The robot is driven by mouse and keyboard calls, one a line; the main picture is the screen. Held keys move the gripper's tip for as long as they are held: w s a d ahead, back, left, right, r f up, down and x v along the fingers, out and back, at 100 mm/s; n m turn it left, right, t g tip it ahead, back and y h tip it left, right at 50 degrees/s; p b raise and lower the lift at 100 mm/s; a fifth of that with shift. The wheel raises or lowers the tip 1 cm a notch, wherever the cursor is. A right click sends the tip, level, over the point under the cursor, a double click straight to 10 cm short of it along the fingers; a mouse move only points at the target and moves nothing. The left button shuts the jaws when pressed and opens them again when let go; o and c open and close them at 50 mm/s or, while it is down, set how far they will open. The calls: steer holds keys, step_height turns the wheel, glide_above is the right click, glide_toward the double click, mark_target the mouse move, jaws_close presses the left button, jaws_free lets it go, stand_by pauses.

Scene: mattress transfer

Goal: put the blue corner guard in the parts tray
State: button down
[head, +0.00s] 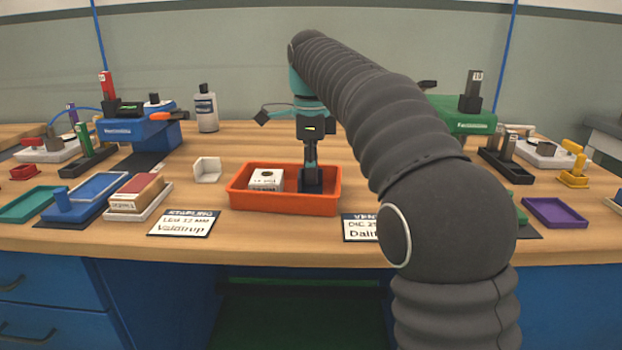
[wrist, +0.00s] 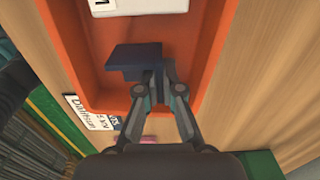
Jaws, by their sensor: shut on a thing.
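The orange parts tray (head: 238,199) sits near the front middle of the bench; its wall also shows in the wrist view (wrist: 85,60). The dark blue corner guard (head: 311,183) is within the right half of the tray, and it shows in the wrist view (wrist: 132,58) too. My gripper (head: 310,163) points down over the tray, and its fingers (wrist: 156,84) are shut on the edge of the blue corner guard. I cannot tell whether the guard touches the tray floor.
A white block with a hole (head: 266,180) lies in the tray's left half. A white corner guard (head: 207,169) stands left of the tray. Label cards (head: 183,223) lie in front. Blue (head: 140,131) and green (head: 465,115) machines stand behind. Bare wood lies right of the tray.

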steer(key=shift+f, duration=0.35)
steer(key=c, duration=1.3)
jaws_free()
steer(key=shift+f, duration=0.1)
steer(key=shift+r+p, duration=1.3)
steer(key=shift+r, duration=2.6)
